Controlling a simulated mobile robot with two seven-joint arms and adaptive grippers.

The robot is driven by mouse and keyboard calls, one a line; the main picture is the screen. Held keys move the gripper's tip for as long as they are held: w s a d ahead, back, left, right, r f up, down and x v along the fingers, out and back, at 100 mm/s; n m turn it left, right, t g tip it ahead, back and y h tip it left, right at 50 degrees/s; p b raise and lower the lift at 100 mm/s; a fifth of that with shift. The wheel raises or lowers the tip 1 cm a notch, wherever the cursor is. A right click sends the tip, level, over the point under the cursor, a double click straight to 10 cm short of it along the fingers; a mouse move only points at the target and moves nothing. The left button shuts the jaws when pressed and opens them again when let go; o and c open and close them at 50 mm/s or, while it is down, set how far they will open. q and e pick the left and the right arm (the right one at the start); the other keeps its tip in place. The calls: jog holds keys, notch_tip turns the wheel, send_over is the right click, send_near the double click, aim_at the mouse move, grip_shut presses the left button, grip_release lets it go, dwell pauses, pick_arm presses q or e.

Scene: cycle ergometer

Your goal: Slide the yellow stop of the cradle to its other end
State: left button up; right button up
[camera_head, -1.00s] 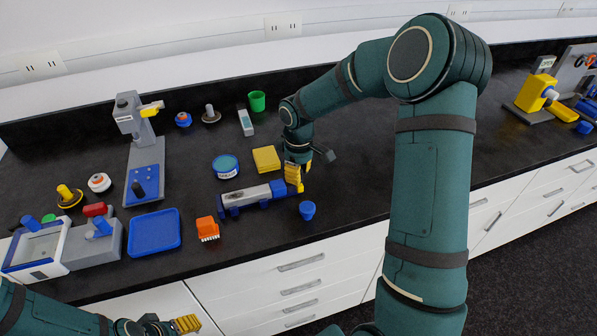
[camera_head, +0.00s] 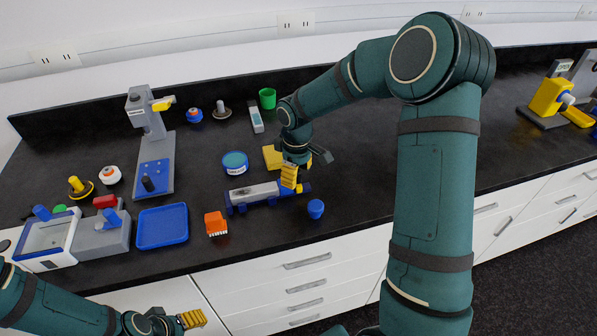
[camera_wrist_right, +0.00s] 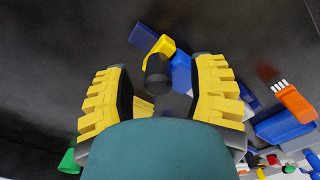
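The cradle (camera_head: 238,207) is a long blue holder with a grey bar in it, lying near the front of the black bench. My right gripper (camera_head: 296,176) is at its right end and hides part of it. In the right wrist view the two yellow fingers of my right gripper (camera_wrist_right: 160,82) stand apart. A dark cylinder (camera_wrist_right: 157,67) shows between them. The yellow stop (camera_wrist_right: 158,50) shows just past it as a curved piece across the blue cradle (camera_wrist_right: 180,72). Contact with the fingers cannot be told. My left gripper (camera_head: 190,319) is low at the front, its fingers unclear.
A yellow block (camera_head: 271,157) and a blue round tub (camera_head: 235,162) sit just behind the cradle. A blue cup (camera_head: 316,208) stands at its front right, an orange piece (camera_head: 215,223) at its front left. A blue tray (camera_head: 162,228) lies further left.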

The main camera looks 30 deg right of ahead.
jog(key=shift+r, duration=0.1)
notch_tip(320, 180, up, 12)
dwell(0.6)
dwell(0.5)
